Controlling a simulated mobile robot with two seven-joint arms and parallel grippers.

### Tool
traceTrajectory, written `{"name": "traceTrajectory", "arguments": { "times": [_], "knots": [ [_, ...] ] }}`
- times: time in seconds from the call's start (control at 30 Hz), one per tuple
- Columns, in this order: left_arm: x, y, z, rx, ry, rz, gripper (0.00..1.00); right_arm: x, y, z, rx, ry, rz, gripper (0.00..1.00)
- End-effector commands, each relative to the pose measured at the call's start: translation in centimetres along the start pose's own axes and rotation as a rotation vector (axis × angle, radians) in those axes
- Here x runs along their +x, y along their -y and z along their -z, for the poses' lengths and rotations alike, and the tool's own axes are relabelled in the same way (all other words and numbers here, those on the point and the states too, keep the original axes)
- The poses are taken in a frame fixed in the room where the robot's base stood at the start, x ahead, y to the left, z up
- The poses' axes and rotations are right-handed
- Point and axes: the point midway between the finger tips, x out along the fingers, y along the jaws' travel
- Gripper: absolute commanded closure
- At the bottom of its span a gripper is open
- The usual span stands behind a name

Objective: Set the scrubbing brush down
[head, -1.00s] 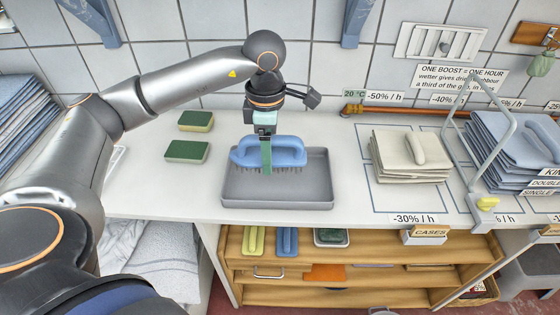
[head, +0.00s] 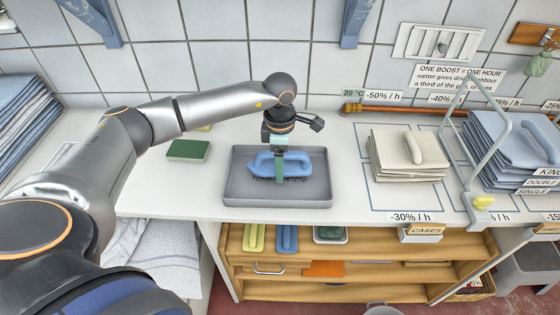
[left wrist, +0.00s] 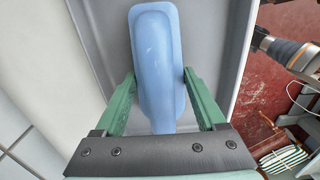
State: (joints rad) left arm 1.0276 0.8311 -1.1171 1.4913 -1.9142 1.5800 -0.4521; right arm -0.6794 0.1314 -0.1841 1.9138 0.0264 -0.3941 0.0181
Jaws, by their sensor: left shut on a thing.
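The blue scrubbing brush (head: 297,163) is over the floor of the grey tray (head: 236,188), its dark bristles facing down. It looks low in the tray; I cannot tell if the bristles touch the floor. My left gripper (head: 279,164) is above it, with its green fingers on both sides of the brush handle, shut on it. In the left wrist view the brush (left wrist: 153,55) lies between the two fingers (left wrist: 160,88), with the grey tray (left wrist: 92,30) behind it.
A green-topped sponge (head: 188,150) lies left of the tray; another behind it is mostly hidden by my arm. Beige folded cloths (head: 405,160) stand to the right. A wooden shelf (head: 340,270) is below.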

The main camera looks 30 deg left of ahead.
Motion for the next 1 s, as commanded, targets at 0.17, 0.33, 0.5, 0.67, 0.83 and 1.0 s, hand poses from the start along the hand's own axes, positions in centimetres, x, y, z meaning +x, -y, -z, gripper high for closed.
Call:
{"name": "traceTrajectory", "arguments": {
  "times": [0.17, 0.33, 0.5, 0.67, 0.83, 1.0],
  "knots": [
    [0.3, 0.0, 0.0, 0.0, 0.001, 0.0, 0.25, 0.2, 0.0, -0.2, 0.0, 0.0, 0.0, 0.5],
    [0.2, 0.0, 0.0, 0.0, 0.001, 0.0, 0.06, 0.2, 0.0, -0.1, 0.0, -0.001, 0.0, 0.5],
    [0.2, 0.0, 0.0, -0.001, 0.001, 0.0, 0.0, 0.2, 0.0, -0.1, 0.0, -0.001, 0.0, 0.5],
    [0.0, 0.0, 0.0, -0.001, 0.001, 0.0, 0.0, 0.0, 0.0, 0.0, 0.0, -0.001, 0.0, 0.5],
    [-1.8, -0.1, -0.1, 0.0, 0.004, -0.003, 0.0, 0.2, 0.0, -0.2, 0.0, -0.002, 0.0, 0.5],
    [-5.5, -0.1, 0.0, -0.001, 0.004, -0.006, 0.0, 0.6, 0.0, -0.6, 0.0, -0.002, 0.0, 0.5]
  ]
}}
